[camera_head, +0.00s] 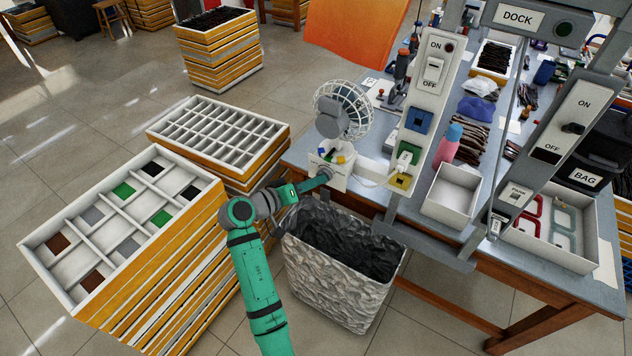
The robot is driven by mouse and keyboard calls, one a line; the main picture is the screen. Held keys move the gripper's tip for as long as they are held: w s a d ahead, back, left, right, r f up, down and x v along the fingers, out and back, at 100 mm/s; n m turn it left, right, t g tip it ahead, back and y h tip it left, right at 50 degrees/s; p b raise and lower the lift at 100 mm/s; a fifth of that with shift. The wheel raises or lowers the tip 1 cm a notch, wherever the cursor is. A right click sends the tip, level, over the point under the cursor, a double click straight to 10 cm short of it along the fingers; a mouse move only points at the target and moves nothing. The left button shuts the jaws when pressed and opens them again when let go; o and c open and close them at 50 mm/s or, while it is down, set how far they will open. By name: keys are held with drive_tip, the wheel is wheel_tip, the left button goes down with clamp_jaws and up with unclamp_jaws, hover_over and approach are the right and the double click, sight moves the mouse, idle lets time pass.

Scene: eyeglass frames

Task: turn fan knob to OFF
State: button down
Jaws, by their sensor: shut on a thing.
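A desk fan (352,108) with a light wire cage stands at the left corner of the workbench. Its pale box-shaped base (340,182) faces my arm. My green arm reaches up from below, and my gripper (325,175) is at the front of that base. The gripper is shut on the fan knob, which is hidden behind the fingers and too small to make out. The knob's pointer and any OFF mark on the base cannot be read here.
A grey bin with a dark liner (362,299) stands below the bench edge near my arm. Divided crates (70,291) stand to the left. A switch panel post (424,107) rises right of the fan. A white box (433,205) sits further right.

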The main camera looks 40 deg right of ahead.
drive_tip(key=n, duration=0.1)
drive_tip(key=n+g+h, duration=0.1)
drive_tip(key=shift+w+a+f+n, duration=0.15)
drive_tip(key=shift+f+n, duration=0.15)
drive_tip(key=shift+f, duration=0.05)
idle(0.4)
drive_tip(key=c, duration=1.8)
unclamp_jaws()
drive_tip(key=shift+r, duration=0.1)
drive_tip(key=v, duration=1)
drive_tip(key=shift+a, duration=0.25)
drive_tip(key=shift+a, duration=0.1)
